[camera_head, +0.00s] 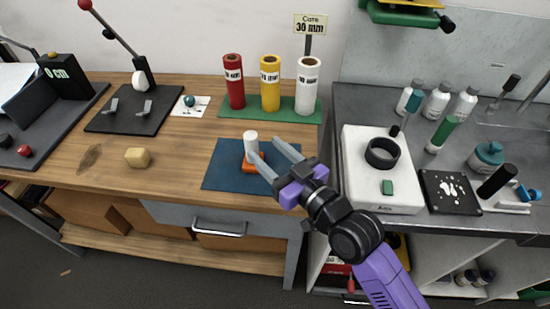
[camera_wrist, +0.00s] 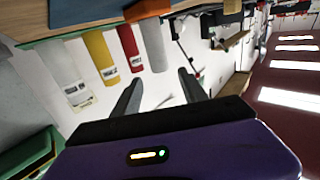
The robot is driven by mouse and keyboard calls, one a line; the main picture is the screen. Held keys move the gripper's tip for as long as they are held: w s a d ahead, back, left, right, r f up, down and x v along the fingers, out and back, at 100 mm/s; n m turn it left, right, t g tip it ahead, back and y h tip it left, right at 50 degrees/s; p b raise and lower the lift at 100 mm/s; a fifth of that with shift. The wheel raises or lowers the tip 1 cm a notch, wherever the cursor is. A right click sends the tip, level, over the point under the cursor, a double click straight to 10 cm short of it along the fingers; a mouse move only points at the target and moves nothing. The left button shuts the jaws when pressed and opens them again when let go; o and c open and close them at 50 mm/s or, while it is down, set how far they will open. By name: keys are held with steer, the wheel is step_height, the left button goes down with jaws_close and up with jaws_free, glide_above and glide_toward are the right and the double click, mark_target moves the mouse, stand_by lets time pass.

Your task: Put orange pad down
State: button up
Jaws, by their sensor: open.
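The orange pad (camera_head: 248,166) lies on the blue mat (camera_head: 222,172) on the wooden bench, with a white upright cylinder (camera_head: 251,142) on top of it. I cannot tell whether the two are joined. My gripper (camera_head: 264,150) is open, its fingers spread near the pad and cylinder, with one finger partly covering the pad's right side. In the wrist view, the pad's orange edge (camera_wrist: 148,9) shows at the top. The white cylinder (camera_wrist: 154,45) appears beyond the open fingertips (camera_wrist: 159,76), with nothing gripped between them.
Red (camera_head: 234,80), yellow (camera_head: 270,82) and white (camera_head: 307,85) rolls stand on a green strip behind the mat, below a sign (camera_head: 310,24). A yellowish block (camera_head: 137,157) lies left. A white device (camera_head: 372,185) stands right. Bench between block and mat is clear.

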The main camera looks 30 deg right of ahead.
steer(key=shift+s+d, duration=0.15)
steer(key=shift+s, duration=0.85)
steer(key=shift+g+h, duration=0.4)
steer(key=shift+h, duration=0.1)
steer(key=s+d+f, duration=0.1)
steer(key=s, duration=0.1)
steer(key=s+f, duration=0.2)
steer(key=s, duration=0.1)
steer(key=s+d+f, duration=0.1)
steer(key=s, duration=0.2)
steer(key=shift+d+f, duration=0.2)
steer(key=shift+d, duration=0.1)
steer(key=s+f+g+h, duration=0.1)
steer(key=s+f, duration=0.1)
steer(key=s, duration=1.6)
steer(key=shift+a+f+m+g, duration=0.25)
steer(key=shift+a+m+g, duration=0.05)
steer(key=shift+a, duration=0.15)
steer(key=shift+o, duration=0.4)
steer(key=s+a+r+m, duration=0.1)
steer(key=s+a+r, duration=0.1)
steer(key=s, duration=0.5)
steer(key=shift+a+g+h, duration=0.3)
steer(key=shift+a+h, duration=0.05)
steer(key=shift+h, duration=0.05)
steer(key=shift+w, duration=0.1)
steer(key=shift+r, duration=0.1)
